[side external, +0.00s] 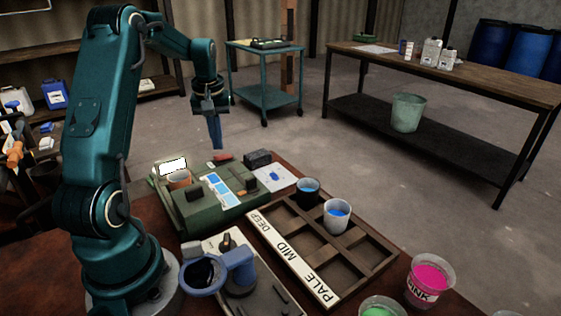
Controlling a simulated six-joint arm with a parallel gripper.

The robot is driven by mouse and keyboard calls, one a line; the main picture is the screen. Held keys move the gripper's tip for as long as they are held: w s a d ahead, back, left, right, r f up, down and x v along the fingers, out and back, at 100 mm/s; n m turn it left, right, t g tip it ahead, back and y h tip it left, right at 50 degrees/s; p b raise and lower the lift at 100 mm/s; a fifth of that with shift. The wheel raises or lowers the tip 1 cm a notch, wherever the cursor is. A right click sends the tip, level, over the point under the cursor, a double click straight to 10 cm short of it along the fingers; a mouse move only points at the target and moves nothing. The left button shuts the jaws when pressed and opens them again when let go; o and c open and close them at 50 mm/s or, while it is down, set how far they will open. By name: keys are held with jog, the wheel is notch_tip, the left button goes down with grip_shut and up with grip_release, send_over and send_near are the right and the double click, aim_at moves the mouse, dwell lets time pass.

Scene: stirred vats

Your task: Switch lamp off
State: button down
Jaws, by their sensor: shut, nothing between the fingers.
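A green box-shaped device (212,213) stands on the table below my gripper. A bright white rectangular panel (173,166) glows at its back left and looks like the lit lamp. An orange-rimmed cup (179,180) sits in front of the panel. Blue colour swatches and a dark raised part show on top of the device; I cannot tell which part is the lamp's switch. My gripper (217,146) is shut and empty, pointing down above the back of the device, apart from it.
A wooden tray (382,262) labelled DEEP, MID, PALE holds two cups of blue liquid (337,215). A grey stirrer-like unit with a blue ring (203,275) stands in front. A pink pot (430,281) and a green pot (382,307) stand at the front right. A dark block (258,159) lies behind the device.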

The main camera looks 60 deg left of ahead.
aim_at(220, 157)
jog(key=shift+f, duration=1.2)
dwell(0.5)
jog(key=shift+r, duration=3.5)
